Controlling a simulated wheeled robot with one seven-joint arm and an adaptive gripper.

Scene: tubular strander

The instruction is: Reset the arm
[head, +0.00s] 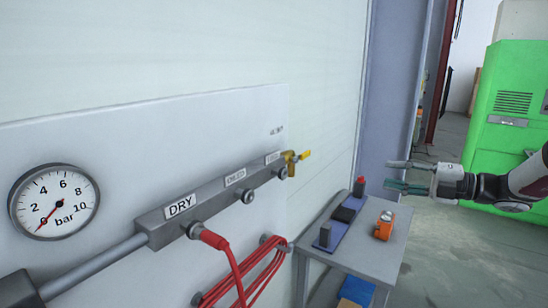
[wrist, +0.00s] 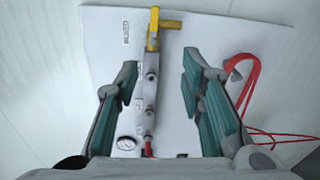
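My gripper (head: 398,176) is at the right in the head view, held above and beyond the small grey table, pointing left toward the wall. In the wrist view my gripper (wrist: 158,92) has its two green-padded fingers wide apart, with nothing between them. Past the fingers, the wrist view shows the wall panel with the grey manifold (wrist: 147,105) and its yellow valve handle (wrist: 168,24). My gripper touches nothing that I can see.
The manifold (head: 165,222) has a red hose (head: 215,240) on its DRY port and a gauge (head: 54,203) at left. A green cabinet (head: 500,130) stands behind my arm.

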